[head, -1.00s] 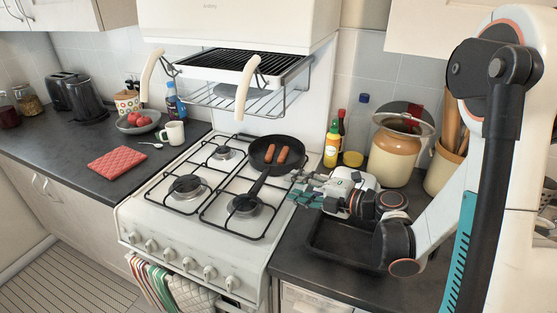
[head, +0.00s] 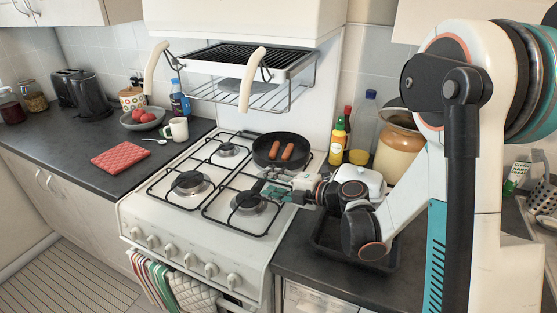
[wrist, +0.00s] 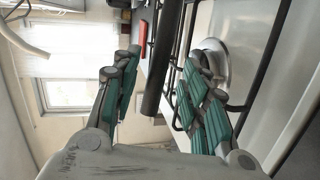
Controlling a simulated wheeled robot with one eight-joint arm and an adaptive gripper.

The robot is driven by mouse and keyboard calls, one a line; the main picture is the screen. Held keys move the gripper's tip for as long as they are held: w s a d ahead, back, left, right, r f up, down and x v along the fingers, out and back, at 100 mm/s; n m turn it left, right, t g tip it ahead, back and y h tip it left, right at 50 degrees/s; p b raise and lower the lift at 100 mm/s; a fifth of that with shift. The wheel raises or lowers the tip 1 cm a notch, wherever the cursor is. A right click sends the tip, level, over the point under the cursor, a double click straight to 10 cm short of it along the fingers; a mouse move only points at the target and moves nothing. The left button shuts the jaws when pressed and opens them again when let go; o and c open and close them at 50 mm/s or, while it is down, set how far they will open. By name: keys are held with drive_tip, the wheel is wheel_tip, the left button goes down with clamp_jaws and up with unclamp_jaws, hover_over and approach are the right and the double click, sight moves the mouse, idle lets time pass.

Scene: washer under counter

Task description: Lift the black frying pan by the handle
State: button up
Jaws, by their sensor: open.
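The black frying pan (head: 302,152) sits on the back right burner of the white stove, with two sausages (head: 282,150) in it. My gripper (head: 268,188) is low over the front right part of the hob, at the pan's handle, and covers much of it in the head view. In the wrist view the dark handle (wrist: 163,75) runs between the teal fingers of my gripper (wrist: 158,85). The fingers are apart, one on each side of the handle, and are not closed on it.
Black pan supports (head: 190,184) stand up around the burners. A grill rack (head: 250,85) hangs above the back of the stove. A white lidded dish (head: 362,180), a black tray (head: 325,250), bottles (head: 338,140) and a jar (head: 397,145) crowd the right counter.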

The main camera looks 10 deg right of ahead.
sight(266, 181)
drive_tip(key=x, duration=0.3)
drive_tip(key=shift+w+a+b, duration=0.1)
drive_tip(key=shift+a+b, duration=0.15)
drive_tip(key=shift+b, duration=0.15)
drive_tip(key=shift+r, duration=0.1)
clamp_jaws()
